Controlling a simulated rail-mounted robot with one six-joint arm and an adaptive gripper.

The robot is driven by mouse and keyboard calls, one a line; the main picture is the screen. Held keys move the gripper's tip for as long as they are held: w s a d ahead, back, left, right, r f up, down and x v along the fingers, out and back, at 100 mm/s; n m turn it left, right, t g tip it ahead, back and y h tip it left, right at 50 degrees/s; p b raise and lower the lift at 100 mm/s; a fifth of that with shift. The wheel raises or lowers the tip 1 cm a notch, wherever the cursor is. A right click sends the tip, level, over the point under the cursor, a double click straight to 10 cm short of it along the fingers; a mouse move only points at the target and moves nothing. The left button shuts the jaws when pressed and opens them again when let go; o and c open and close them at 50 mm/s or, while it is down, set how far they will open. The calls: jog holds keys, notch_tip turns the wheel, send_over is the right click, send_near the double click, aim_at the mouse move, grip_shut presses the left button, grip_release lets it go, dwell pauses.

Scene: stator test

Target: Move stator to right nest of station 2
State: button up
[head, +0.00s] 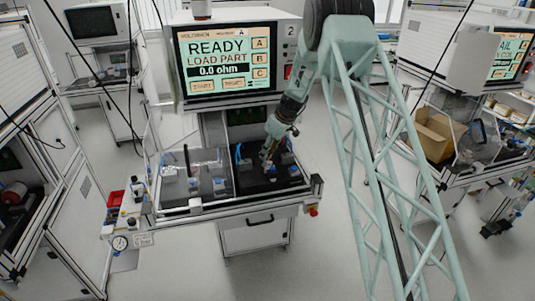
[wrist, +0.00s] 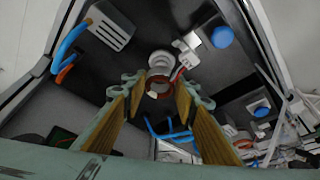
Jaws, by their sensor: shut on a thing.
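My gripper (wrist: 159,91) is shut on the stator (wrist: 159,87), a small ring with reddish-brown copper colour, held between the tips of its two yellow-padded fingers. A pale round nest (wrist: 161,61) shows just beyond the stator in the wrist view. The two look close together there; I cannot tell whether they touch. In the head view my gripper (head: 267,154) reaches down into the right-hand bay of station 2 (head: 235,58). The stator is too small to make out there. The screen (head: 228,58) reads READY, LOAD PART, 0.0 ohm.
A blue-topped part (wrist: 222,37) and a metal bracket stand right of the nest, and blue hoses (wrist: 72,41) lie left. A clear cover (head: 195,165) is over the left bay. Frame rails edge the bays.

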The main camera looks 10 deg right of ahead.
jog(key=shift+f+b, duration=1.3)
jog(key=shift+b, duration=0.65)
dwell(0.9)
jog(key=o, duration=1)
jog(key=v, duration=1.2)
dwell(0.6)
